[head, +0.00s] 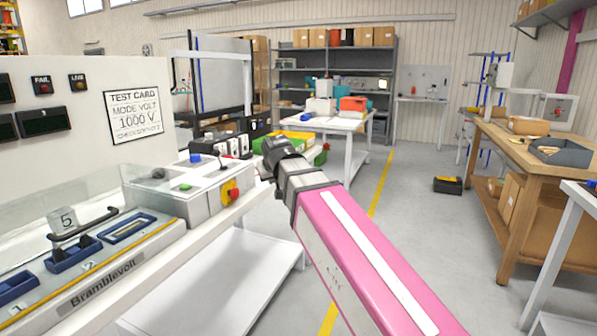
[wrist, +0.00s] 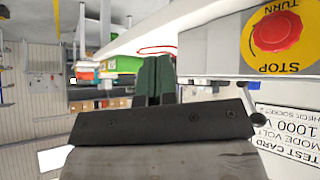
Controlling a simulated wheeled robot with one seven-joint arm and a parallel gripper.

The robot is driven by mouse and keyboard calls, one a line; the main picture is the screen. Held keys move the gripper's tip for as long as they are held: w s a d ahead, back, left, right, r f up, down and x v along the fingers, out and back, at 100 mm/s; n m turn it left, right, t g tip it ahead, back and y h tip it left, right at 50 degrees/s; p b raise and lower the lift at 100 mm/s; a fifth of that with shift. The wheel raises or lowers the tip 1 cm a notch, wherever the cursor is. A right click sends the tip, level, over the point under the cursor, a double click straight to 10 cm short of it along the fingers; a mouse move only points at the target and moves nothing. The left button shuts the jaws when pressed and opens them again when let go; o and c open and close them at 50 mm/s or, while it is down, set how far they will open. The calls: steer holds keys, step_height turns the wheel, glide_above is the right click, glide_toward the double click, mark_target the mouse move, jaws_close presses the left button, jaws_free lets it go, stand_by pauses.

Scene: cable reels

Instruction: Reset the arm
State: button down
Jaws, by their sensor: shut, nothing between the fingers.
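My arm (head: 360,260), pink with a white stripe, reaches from the lower right of the head view up toward the middle. Its dark end, with my gripper (head: 278,150), is in the air to the right of the white test bench. In the wrist view, the dark green fingers of my gripper (wrist: 158,66) are together with nothing between them. The grey box with the red STOP button (wrist: 278,32) is close by at the upper right of that view, and the button also shows in the head view (head: 230,191).
The Bramblevolt test bench (head: 100,285) fills the left, with its test card (head: 133,114) above. A white table (head: 335,122) with bins stands behind my arm. A wooden workbench (head: 545,150) is on the right. A black toolbox (head: 447,186) sits on the otherwise open floor between.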

steer(key=s+d+f+m+g+h, duration=0.1)
steer(key=d+f+g, duration=0.1)
steer(key=d+f, duration=0.75)
steer(key=s+d+f+m+g+h, duration=0.1)
steer(key=d+f+m+g, duration=0.1)
steer(key=d+f, duration=0.8)
steer(key=s+d+f+g, duration=0.1)
steer(key=s+d+f, duration=0.2)
steer(key=f, duration=0.3)
steer(key=s+d+f+m+g, duration=0.1)
steer(key=s+d+f, duration=0.2)
steer(key=f, duration=0.4)
steer(key=s+d+f+m+g, duration=0.1)
steer(key=s+d+f+g, duration=0.1)
steer(key=f, duration=0.4)
steer(key=shift+s+d+f, duration=0.15)
steer(key=shift+s+d, duration=0.5)
steer(key=shift+s, duration=0.6)
steer(key=shift+a, duration=0.1)
